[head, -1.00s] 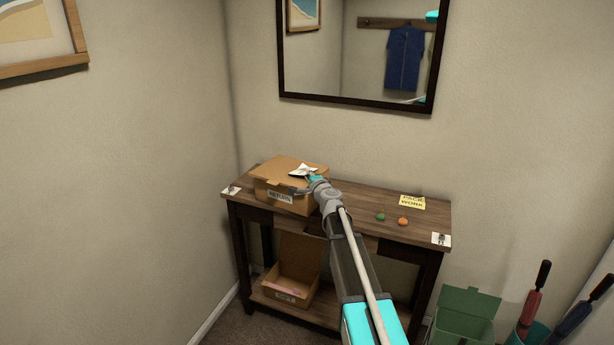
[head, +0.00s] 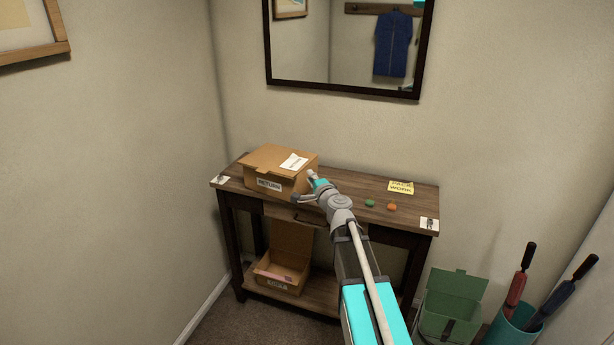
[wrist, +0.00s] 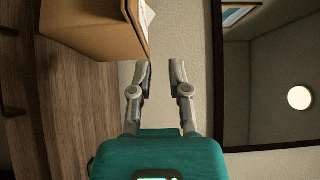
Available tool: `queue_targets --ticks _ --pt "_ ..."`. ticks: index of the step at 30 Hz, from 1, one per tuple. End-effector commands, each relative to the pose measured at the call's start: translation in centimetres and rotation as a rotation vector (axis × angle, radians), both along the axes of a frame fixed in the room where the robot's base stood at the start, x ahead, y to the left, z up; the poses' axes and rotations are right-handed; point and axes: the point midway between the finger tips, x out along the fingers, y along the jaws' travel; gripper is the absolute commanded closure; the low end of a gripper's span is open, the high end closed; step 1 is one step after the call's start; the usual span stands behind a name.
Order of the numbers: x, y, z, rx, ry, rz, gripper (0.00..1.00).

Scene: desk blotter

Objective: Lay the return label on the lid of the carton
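The return carton (head: 277,183) stands closed on the left part of the table, with a "RETURN" sign on its front. The white return label (head: 294,162) lies on the right part of its lid; its edge also shows in the wrist view (wrist: 147,14). My gripper (head: 304,186) is beside the carton's right side, apart from the label. In the wrist view my gripper (wrist: 159,72) has its two fingers apart with nothing between them. The carton (wrist: 95,28) is at upper left there.
The wooden table (head: 345,192) holds a green item (head: 370,203), an orange item (head: 391,207), a yellow note (head: 401,187) and a white card (head: 429,224). An open carton (head: 281,275) sits on the lower shelf. A mirror (head: 348,88) hangs behind. A green bin (head: 450,305) stands right.

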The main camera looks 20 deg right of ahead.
Motion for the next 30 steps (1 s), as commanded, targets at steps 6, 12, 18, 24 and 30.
queue_targets --ticks 6,12,18,24,30 --pt "0.0 0.0 0.0 0.000 0.000 0.000 0.77" --pt "0.0 0.0 0.0 0.000 0.000 0.000 0.77" --pt "0.0 0.0 0.0 0.000 0.000 0.000 0.77" --pt "-0.2 0.4 -0.1 -0.017 0.003 0.014 0.77" --pt "-1.4 3.3 -1.0 -0.123 0.028 0.118 0.77"
